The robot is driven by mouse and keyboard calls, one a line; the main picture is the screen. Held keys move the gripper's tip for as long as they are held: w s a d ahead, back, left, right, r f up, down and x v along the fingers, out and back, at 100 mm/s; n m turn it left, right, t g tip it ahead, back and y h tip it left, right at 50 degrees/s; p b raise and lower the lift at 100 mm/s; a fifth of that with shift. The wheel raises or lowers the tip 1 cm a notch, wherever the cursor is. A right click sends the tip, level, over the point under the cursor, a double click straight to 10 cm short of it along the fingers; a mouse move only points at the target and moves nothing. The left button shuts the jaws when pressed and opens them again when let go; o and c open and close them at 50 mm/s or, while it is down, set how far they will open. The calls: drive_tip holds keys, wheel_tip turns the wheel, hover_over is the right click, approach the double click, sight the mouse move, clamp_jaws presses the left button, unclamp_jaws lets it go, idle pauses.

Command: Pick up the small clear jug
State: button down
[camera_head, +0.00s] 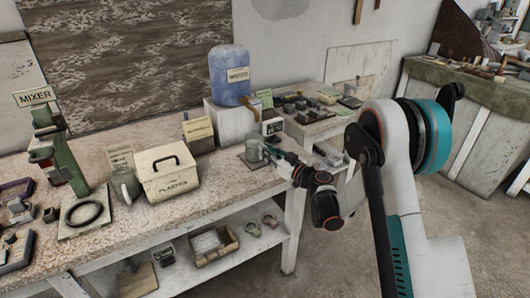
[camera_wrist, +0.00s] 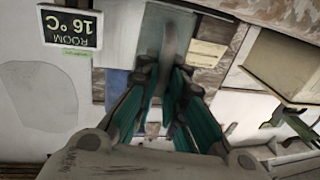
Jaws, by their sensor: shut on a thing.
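The small clear jug (camera_head: 254,150) stands upright near the right end of the long worktable, on or just over a dark flat mat. It looks grey and see-through. My gripper (camera_head: 267,149) reaches it from the right, with its teal fingers at the jug's right side. In the wrist view my gripper (camera_wrist: 168,72) has its two fingers closed around a grey upright strip (camera_wrist: 169,48), which looks like the jug's handle. The fingers hide part of it. I cannot tell whether the jug's base touches the mat.
A large blue container (camera_head: 229,77) stands on a white block (camera_head: 232,121) behind the jug. A room thermometer sign (camera_head: 272,124) is close behind it. A white plaster box (camera_head: 167,172) stands to the left. A second table (camera_head: 318,127) with dark small items is behind right.

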drive_tip(key=r+p, duration=0.2)
drive_tip(key=r, duration=0.1)
drive_tip(key=shift+s+d+r, duration=0.15)
drive_tip(key=shift+d+r, duration=0.05)
drive_tip(key=shift+r, duration=0.1)
drive_tip(key=v, duration=1.7)
drive_tip(key=shift+s+d+b, duration=0.2)
drive_tip(key=shift+s+b, duration=0.1)
drive_tip(key=shift+b, duration=0.05)
drive_tip(key=shift+f, duration=0.1)
